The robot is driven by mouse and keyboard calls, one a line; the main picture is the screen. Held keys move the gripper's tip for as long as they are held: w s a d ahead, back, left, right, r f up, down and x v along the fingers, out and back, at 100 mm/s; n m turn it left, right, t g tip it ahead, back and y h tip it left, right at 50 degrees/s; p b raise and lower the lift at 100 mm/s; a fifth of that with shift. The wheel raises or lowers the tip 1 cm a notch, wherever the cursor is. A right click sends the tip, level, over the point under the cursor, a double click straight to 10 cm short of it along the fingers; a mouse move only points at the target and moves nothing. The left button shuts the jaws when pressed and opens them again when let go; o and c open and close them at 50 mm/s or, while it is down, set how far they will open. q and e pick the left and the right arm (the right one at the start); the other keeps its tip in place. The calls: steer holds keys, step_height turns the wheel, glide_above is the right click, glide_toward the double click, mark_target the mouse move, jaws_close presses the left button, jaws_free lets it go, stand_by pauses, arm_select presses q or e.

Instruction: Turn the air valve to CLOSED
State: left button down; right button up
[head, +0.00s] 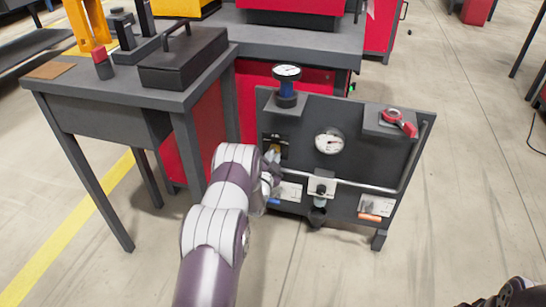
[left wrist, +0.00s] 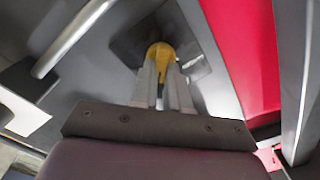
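The air valve has a yellow handle (left wrist: 160,52) on a dark plate, seen in the left wrist view. In the head view a bit of the yellow handle (head: 276,149) shows under a small label on the left of the dark grey panel (head: 350,160). My left gripper (left wrist: 162,72) is at the handle, with its two fingers close together on either side of the yellow part. It looks shut on the handle. My left arm and gripper (head: 271,162) hide part of the valve in the head view. The valve's position marks are not readable.
The panel also carries a gauge (head: 329,141), a blue-based gauge (head: 287,85), a red lever (head: 400,120) and a metal rail (head: 370,188). A grey table (head: 110,90) stands to the left. A dark part, perhaps of my right arm, shows at the lower right.

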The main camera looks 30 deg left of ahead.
stand_by(0.3)
arm_select(q)
steer(key=shift+s+a+f+n+p, duration=0.15)
steer(key=shift+n+p, duration=0.2)
steer(key=shift+n, duration=2.6)
steer(key=shift+w+a+r+n+p, duration=0.15)
steer(key=shift+n+p, duration=0.25)
steer(key=shift+n, duration=2.6)
steer(key=shift+s+a+f+n+p, duration=0.15)
steer(key=shift+n+p, duration=0.2)
steer(key=shift+n, duration=2.6)
steer(key=c, duration=1.1)
jaws_free()
steer(key=p+v, duration=0.5)
steer(key=v, duration=0.7)
steer(key=shift+s, duration=0.4)
